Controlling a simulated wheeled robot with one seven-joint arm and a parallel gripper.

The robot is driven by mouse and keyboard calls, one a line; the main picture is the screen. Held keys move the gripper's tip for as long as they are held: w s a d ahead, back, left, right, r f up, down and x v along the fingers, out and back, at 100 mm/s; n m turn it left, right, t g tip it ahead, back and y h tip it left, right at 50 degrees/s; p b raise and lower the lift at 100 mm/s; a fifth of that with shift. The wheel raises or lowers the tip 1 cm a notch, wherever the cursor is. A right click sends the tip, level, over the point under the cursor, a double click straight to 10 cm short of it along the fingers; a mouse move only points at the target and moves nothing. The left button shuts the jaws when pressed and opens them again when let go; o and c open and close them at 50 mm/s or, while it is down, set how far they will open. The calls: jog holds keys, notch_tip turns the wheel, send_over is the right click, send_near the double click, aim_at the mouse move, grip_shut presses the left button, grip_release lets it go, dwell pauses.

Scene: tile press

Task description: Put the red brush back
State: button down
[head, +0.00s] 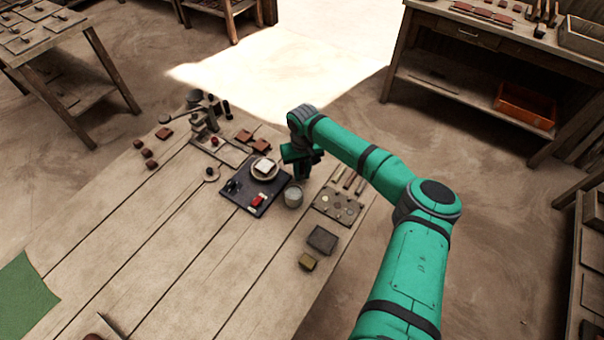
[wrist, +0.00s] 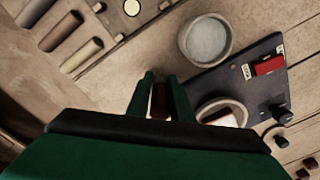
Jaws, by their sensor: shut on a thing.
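My gripper (head: 304,174) hangs above the far right part of the wooden table, just behind the grey cup. In the wrist view its two fingers (wrist: 160,82) are closed around a slim dark red piece (wrist: 158,101), which looks like the red brush. Only a short stretch of it shows between the fingers; its lower end is hidden. Several thick sticks or handles (wrist: 83,58) lie side by side at the upper left of the wrist view. They also show to the right of my gripper in the head view (head: 348,181).
A grey cup (head: 293,197) stands close to my gripper. Left of it is a dark board (head: 240,200) with a red block (head: 258,200), knobs and a pale bowl (head: 258,177). A tray with round discs (head: 325,207), a dark box (head: 322,239) and a tan block (head: 307,262) lie rightward.

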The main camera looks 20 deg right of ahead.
jog(key=shift+f, duration=0.4)
jog(key=shift+f, duration=0.15)
jog(key=c, duration=1.6)
grip_release()
notch_tip(320, 180, up, 12)
jog(key=shift+r, duration=0.15)
